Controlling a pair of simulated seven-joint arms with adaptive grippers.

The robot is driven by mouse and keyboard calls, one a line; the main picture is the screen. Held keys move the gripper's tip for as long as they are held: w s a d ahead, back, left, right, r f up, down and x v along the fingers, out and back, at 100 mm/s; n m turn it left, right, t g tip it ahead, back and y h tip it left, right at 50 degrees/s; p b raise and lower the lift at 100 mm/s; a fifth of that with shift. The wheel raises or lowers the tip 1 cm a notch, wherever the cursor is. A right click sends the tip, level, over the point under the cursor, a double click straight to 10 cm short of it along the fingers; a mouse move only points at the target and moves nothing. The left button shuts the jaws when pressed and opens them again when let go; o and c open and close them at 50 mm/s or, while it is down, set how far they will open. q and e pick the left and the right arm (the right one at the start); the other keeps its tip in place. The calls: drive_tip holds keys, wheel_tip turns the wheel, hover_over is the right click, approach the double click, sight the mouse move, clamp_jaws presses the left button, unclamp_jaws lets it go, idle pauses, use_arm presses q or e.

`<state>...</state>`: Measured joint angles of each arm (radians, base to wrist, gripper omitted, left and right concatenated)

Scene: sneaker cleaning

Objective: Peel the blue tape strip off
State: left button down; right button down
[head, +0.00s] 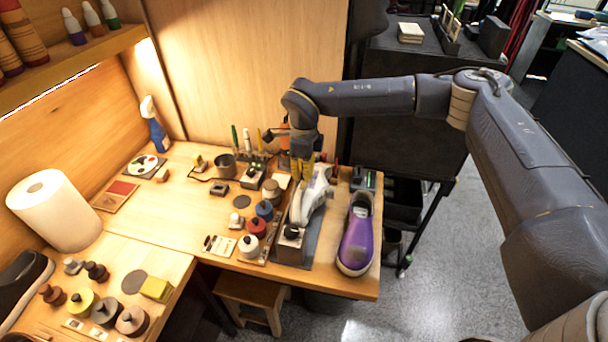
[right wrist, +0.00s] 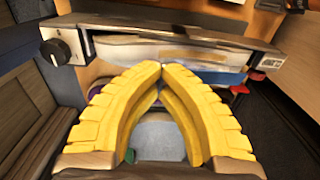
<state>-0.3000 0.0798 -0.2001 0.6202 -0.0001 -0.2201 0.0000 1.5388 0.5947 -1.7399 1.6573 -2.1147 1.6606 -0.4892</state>
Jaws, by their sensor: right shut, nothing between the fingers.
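A white sneaker (head: 313,197) sits on a grey stand at the right end of the wooden bench. My right gripper (head: 303,178) points down over its far end. In the right wrist view the yellow fingers (right wrist: 160,66) meet at their tips, shut and empty, in front of a white shoe-like shape (right wrist: 165,51). A blue band (right wrist: 224,77) shows beyond the fingers, to the right; it may be the tape strip, but I cannot tell for sure. In the head view I cannot make out the tape. My left gripper is not in view.
A purple shoe (head: 357,235) stands right of the stand, near the bench edge. Red, blue and white pots (head: 256,227) stand close on the left. A cup (head: 226,165) and upright tools are behind. A paper roll (head: 52,212) stands far left. The bench's middle left is mostly clear.

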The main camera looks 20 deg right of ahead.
drive_tip(key=shift+r, duration=1.95)
